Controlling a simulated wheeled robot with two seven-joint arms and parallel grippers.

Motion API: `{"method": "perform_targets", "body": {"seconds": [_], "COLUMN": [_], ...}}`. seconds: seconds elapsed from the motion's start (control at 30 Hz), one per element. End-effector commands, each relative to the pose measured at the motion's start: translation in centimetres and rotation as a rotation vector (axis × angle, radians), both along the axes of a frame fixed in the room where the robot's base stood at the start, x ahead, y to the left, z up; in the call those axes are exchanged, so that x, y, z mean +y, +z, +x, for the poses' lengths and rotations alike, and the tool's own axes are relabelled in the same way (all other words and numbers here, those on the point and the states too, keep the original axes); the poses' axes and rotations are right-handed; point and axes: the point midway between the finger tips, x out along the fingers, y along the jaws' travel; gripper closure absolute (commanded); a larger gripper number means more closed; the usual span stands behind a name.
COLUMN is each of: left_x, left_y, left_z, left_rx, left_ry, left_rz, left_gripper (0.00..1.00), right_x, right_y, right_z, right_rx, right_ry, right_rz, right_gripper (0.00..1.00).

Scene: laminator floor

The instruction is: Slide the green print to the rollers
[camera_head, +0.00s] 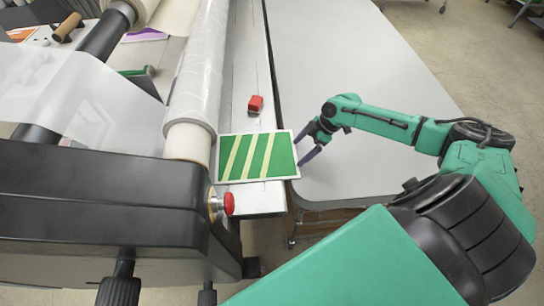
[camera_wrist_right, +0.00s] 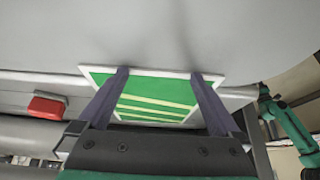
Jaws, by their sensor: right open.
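The green print (camera_head: 272,157), with pale diagonal stripes and a white border, lies flat on the narrow white shelf beside the laminator. Its left edge is close to the wrapped roller (camera_head: 198,85); its right edge reaches the grey table. My right gripper (camera_head: 304,147) is at the print's right edge, with its purple fingers open. In the right wrist view the print (camera_wrist_right: 152,92) shows between and beyond the two spread fingers (camera_wrist_right: 158,73). I cannot tell whether they touch it. My left gripper is not in view.
A red block (camera_head: 255,104) sits on the shelf beyond the print; it also shows in the right wrist view (camera_wrist_right: 47,105). A red knob (camera_head: 229,204) juts from the black machine housing (camera_head: 100,200) near the print's near left corner. The grey table (camera_head: 350,60) is clear.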

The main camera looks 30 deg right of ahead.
Motion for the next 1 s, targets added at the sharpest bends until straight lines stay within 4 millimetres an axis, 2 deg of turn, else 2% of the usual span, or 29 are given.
{"method": "perform_targets", "body": {"seconds": [0.43, 1.0], "left_x": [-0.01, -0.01], "left_y": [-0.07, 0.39], "left_z": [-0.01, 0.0], "left_rx": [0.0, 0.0], "left_ry": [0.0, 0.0], "left_rz": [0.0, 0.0], "left_gripper": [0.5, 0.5], "right_x": [1.05, 0.52], "right_y": [-0.12, -0.05], "right_z": [0.39, 0.3], "right_rx": [0.002, 0.0], "right_ry": [0.0, -0.001], "right_rz": [0.001, 0.0], "right_gripper": [0.0, 0.0]}}
